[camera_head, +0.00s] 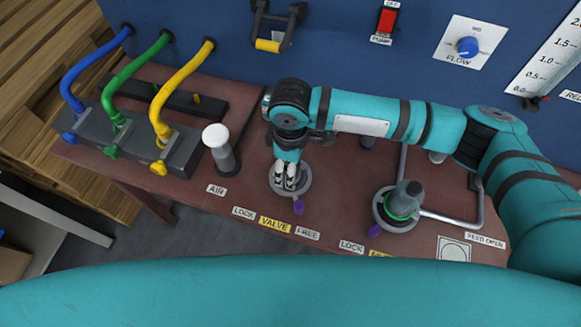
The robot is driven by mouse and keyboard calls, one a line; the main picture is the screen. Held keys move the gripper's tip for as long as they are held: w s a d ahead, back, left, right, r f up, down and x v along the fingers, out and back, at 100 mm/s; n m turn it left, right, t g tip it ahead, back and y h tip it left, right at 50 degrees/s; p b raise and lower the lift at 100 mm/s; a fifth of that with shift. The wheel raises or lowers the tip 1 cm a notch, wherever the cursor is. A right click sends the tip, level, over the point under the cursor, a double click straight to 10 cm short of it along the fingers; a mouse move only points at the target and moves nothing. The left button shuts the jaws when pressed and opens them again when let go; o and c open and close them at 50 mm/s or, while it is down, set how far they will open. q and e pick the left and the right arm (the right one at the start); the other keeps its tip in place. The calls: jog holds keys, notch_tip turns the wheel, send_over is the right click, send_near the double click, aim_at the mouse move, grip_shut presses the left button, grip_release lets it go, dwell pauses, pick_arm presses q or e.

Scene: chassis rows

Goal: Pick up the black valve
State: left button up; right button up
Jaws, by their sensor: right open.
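My right gripper (289,178) comes in from the right and points down over the left grey ring (304,190) on the reddish-brown bench. Its fingers are open over the middle of the ring, and they hide what is inside it, so I cannot tell whether a valve sits there. A dark grey, nearly black valve (407,195) with a green band stands upright in the right ring (383,215), apart from the gripper. Each ring has a purple tab at its front. My left gripper is out of view.
A white-topped knob (217,137) stands left of the gripper. Blue, green and yellow hoses (130,80) run to a grey block (130,140) at left. A metal rail (452,217) passes behind and right of the right ring. The blue panel (220,20) rises behind.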

jog(key=shift+f, duration=0.2)
grip_shut()
dwell(0.3)
jog(key=shift+w+a+r, duration=0.1)
jog(key=shift+r, duration=0.5)
notch_tip(320, 180, up, 8)
jog(key=shift+r+b, duration=0.2)
jog(key=shift+b, duration=0.25)
jog(key=shift+r, duration=0.3)
